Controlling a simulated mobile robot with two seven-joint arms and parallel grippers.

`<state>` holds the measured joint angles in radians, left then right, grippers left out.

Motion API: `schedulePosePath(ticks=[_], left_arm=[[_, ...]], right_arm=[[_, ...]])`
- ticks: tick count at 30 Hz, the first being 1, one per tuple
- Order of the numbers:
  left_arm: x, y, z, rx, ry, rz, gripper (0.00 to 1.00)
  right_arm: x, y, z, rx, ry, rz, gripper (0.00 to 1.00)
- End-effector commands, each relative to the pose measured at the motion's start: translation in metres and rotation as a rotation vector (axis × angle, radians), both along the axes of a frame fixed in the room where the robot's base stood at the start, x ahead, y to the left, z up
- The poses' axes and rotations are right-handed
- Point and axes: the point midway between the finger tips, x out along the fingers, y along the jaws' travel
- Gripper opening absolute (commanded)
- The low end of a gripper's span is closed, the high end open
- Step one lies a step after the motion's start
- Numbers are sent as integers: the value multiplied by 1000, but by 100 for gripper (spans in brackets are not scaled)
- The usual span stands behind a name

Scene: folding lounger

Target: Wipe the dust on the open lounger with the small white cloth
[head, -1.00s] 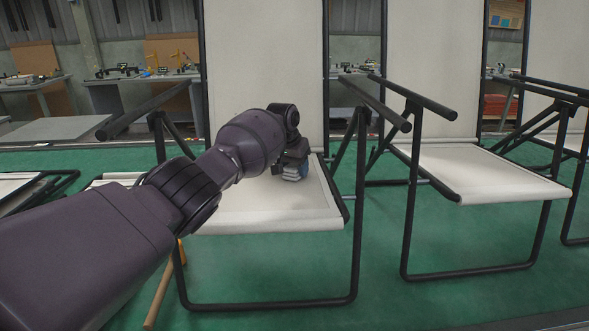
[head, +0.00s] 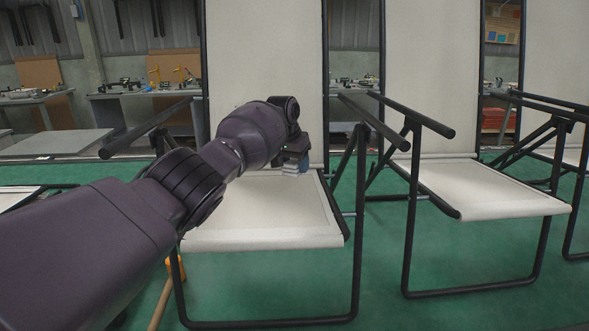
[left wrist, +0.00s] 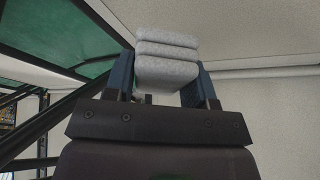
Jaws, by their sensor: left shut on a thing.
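The open lounger has a cream seat (head: 262,222) and an upright cream backrest (head: 265,60) on a black tube frame. My left gripper (head: 292,162) is over the back part of the seat, near the backrest's foot. In the left wrist view my left gripper (left wrist: 162,85) is shut on the small white cloth (left wrist: 167,58), which is folded in layers between the fingers. A small part of the cloth (head: 291,171) shows under the gripper in the head view, at or just above the seat. I cannot make out distinct dust. My right gripper is not in view.
The black armrests (head: 374,122) flank the seat. Another open lounger (head: 480,188) stands close on the right, with one more beyond it. A wooden handle (head: 160,300) is at the front left leg. Workbenches stand behind, on the green floor's far side.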

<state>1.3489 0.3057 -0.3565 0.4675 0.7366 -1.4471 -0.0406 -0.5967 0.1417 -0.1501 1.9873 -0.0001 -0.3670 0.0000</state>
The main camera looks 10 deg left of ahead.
Motion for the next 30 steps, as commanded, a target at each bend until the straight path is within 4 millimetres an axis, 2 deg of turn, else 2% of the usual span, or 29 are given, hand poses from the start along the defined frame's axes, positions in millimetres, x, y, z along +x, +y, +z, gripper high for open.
schedulePosePath(ticks=[8, 21, 30], left_arm=[[0, 0, 1, 0, 0, 0, 28], [4, 1, 28, 1, 1, 1, 28], [4, 1, 29, 0, 0, 1, 28]], right_arm=[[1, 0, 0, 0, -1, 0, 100], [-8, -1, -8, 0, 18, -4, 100], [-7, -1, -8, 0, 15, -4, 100]])
